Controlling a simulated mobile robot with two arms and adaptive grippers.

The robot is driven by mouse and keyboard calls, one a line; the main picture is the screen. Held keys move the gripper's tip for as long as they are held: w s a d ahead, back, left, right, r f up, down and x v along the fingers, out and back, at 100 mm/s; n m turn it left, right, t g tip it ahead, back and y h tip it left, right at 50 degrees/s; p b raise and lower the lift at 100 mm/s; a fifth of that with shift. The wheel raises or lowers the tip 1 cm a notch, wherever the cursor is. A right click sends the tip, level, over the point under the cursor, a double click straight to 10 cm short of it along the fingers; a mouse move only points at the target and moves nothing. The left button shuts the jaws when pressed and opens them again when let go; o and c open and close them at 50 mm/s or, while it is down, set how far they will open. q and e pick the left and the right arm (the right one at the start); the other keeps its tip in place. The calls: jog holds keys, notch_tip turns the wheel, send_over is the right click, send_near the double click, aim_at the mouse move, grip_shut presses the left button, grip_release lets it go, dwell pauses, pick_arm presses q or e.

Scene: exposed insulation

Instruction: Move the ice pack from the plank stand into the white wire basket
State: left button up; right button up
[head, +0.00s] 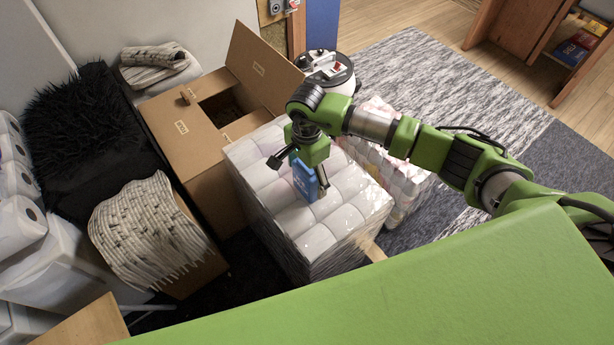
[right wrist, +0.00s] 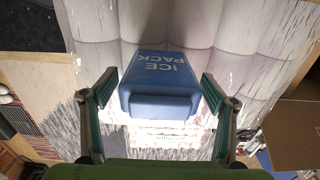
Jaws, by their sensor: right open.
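The ice pack (head: 304,181) is a blue slab with white lettering. In the head view it stands roughly upright, seen against the top of a wrapped block of white rolls. My right gripper (head: 298,174) is over it, with one finger on either side. The right wrist view shows the ice pack (right wrist: 160,92) between the two spread fingers of the right gripper (right wrist: 160,77), with a gap visible on each side. I cannot tell what the pack rests on, and I cannot make out the plank stand or the white wire basket. My left gripper is out of view.
The wrapped white rolls (head: 350,205) lie under the right arm. An open cardboard box (head: 190,135) stands behind them to the left. A striped textile (head: 150,230) and a black furry item (head: 75,120) are further left. Grey carpet (head: 440,75) lies open at the upper right.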

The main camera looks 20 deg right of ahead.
jog(key=shift+f, duration=0.3)
jog(key=c, duration=1.5)
jog(key=shift+c, duration=0.7)
jog(key=shift+r, duration=0.15)
